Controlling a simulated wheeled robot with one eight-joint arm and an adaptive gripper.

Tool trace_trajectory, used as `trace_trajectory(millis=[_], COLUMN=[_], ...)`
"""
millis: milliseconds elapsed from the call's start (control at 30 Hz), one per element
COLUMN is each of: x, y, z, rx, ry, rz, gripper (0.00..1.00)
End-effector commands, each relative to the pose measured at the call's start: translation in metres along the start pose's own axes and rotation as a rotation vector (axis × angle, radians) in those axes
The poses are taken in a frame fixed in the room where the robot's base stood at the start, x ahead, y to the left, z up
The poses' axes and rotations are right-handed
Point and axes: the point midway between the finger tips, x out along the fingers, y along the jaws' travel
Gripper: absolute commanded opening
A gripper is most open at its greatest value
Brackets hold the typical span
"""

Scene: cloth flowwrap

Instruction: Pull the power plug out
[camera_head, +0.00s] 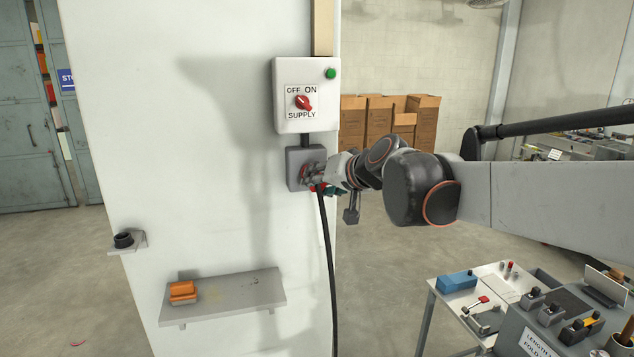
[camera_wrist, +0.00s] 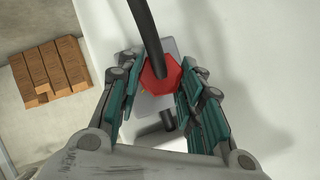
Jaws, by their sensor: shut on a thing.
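The red power plug (camera_wrist: 160,74) sits at the grey socket box (camera_head: 295,160) on the white wall panel, with a black cable (camera_head: 328,255) hanging from it. My gripper (camera_wrist: 158,88) has its teal fingers on both sides of the plug and is shut on it. In the head view my gripper (camera_head: 318,178) hides most of the plug and part of the box. I cannot tell how deep the plug sits. The supply switch box (camera_head: 281,108) above has a red knob (camera_head: 303,103) under OFF and ON labels; its exact setting is unclear.
A grey shelf (camera_head: 235,300) with an orange block (camera_head: 183,291) juts from the panel below. A small bracket (camera_head: 138,246) with a black round part is at its left edge. Cardboard boxes (camera_head: 380,120) stand behind. A workbench (camera_head: 450,290) is at lower right.

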Motion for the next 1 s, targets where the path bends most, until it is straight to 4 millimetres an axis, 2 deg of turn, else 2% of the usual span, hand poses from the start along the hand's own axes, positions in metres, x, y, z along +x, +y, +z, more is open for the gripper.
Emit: trace_trajectory(millis=[1000], x=[-0.037], y=[0.000], z=[0.021], rx=[0.000], ry=[0.001], rz=[0.000], gripper=[0.09])
